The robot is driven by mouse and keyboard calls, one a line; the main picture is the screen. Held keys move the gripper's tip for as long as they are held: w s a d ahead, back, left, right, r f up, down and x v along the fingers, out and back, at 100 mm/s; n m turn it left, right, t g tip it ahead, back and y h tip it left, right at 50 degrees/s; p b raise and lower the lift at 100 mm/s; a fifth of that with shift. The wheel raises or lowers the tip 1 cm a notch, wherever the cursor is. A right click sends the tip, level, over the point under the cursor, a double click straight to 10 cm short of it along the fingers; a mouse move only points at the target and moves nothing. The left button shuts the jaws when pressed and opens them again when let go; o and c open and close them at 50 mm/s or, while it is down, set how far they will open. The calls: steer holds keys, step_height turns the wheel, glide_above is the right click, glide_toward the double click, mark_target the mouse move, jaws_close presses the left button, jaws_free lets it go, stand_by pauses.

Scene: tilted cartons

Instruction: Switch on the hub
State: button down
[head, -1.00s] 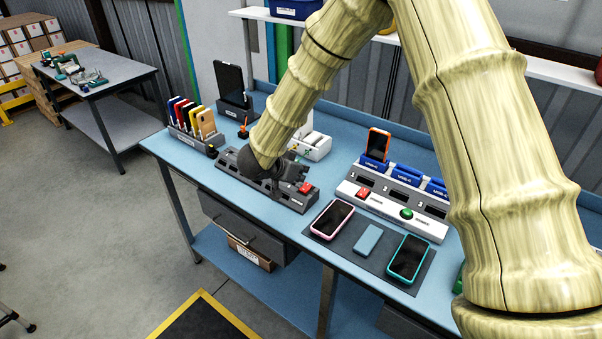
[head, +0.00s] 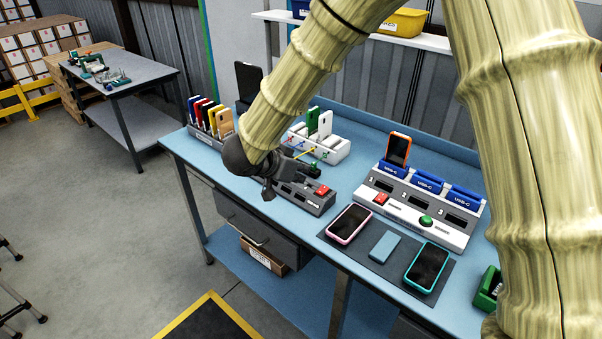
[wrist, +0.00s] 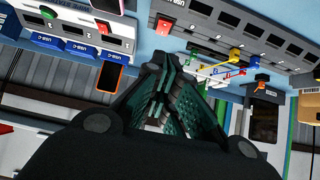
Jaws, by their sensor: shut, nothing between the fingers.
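A long grey hub box (head: 306,198) with a row of dark slots lies on the blue workbench. A red switch (head: 322,190) sits at its right end; the switch also shows in the wrist view (wrist: 165,25). Whether the switch is on or off is too small to tell. My gripper (head: 312,170) is shut and empty, above the hub, with its fingers pointing right toward the switch end. In the wrist view its closed fingers (wrist: 163,65) are below the switch in the picture, apart from it. My gripper hides the hub's left part.
A charging station (head: 420,215) with red and green buttons and blue docks stands to the right. Phones lie on a dark mat (head: 385,265) in front. A white holder (head: 325,150) stands behind the hub, a card rack (head: 205,135) to the left.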

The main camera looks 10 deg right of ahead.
steer(key=shift+f, duration=0.1)
steer(key=f+t+h+b, duration=0.1)
steer(key=h+b, duration=0.1)
steer(key=b, duration=0.3)
steer(key=a+f+t+h+b, duration=0.1)
steer(key=f+t+h+b, duration=0.1)
steer(key=b, duration=0.4)
steer(key=s+f+t+h+b, duration=0.1)
steer(key=f+b, duration=0.1)
steer(key=b, duration=0.4)
steer(key=shift+a+t+h, duration=0.2)
steer(key=shift+t+h, duration=0.1)
steer(key=shift+h, duration=0.1)
steer(key=shift+r, duration=0.1)
steer(key=p, duration=0.1)
glide_above(319, 192)
steer(key=shift+s+a+f, duration=0.15)
steer(key=shift+s+f, duration=0.05)
steer(key=shift+f, duration=0.25)
step_height(319, 192, down, 2)
steer(key=shift+f, duration=0.1)
steer(key=shift+w+f+p, duration=0.15)
steer(key=shift+f+p, duration=0.15)
steer(key=shift+f, duration=0.5)
